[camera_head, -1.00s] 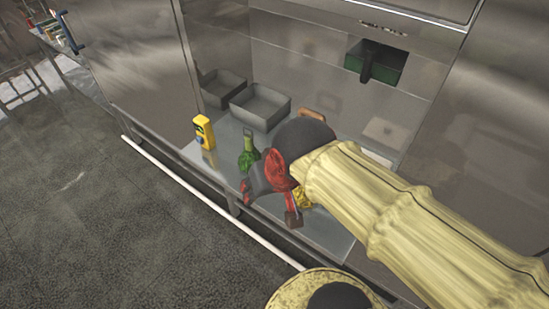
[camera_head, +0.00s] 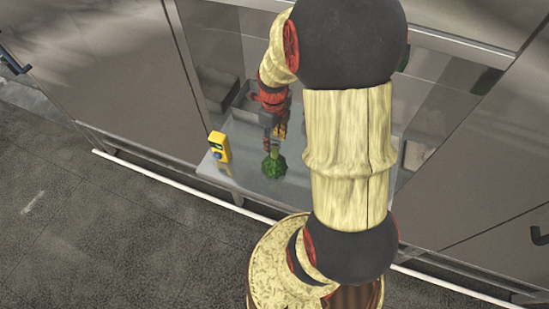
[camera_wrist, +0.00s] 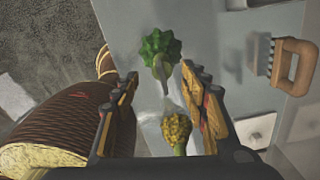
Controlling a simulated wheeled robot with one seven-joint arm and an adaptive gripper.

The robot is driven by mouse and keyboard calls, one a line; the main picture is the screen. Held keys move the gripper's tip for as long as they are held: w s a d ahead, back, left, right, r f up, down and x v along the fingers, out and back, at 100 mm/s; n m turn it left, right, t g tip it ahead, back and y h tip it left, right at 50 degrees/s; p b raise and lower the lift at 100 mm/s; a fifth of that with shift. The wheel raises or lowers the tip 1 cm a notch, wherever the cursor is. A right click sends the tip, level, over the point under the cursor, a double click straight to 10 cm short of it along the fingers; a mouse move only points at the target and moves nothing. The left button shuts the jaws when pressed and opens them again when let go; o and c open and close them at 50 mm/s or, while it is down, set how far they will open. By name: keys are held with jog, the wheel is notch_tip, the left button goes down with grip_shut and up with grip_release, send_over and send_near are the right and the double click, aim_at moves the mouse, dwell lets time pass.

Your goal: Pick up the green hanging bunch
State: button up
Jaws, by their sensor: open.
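The green hanging bunch (camera_head: 274,166) lies on the steel work surface, near its front edge in the head view. In the wrist view the bunch (camera_wrist: 160,46) is just past my fingertips, with its pale stem pointing back toward the space between them. My gripper (camera_wrist: 158,86) is open and empty, its two fingers spread on either side of that stem. In the head view my gripper (camera_head: 272,126) hangs point down over the surface, right at the stem end of the bunch. Whether a finger touches the stem cannot be told.
A yellow bunch (camera_wrist: 177,128) lies lower between my fingers in the wrist view. A yellow box (camera_head: 219,147) stands left of the green bunch. Grey bins (camera_head: 243,108) stand behind. My arm hides much of the right side.

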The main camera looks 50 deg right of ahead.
aim_at(275, 152)
jog(key=shift+s+d+f+m, duration=0.1)
jog(key=shift+d+f+m, duration=0.15)
jog(key=shift+f+m, duration=0.35)
jog(key=shift+f, duration=3.65)
jog(key=shift+c, duration=0.8)
grip_shut()
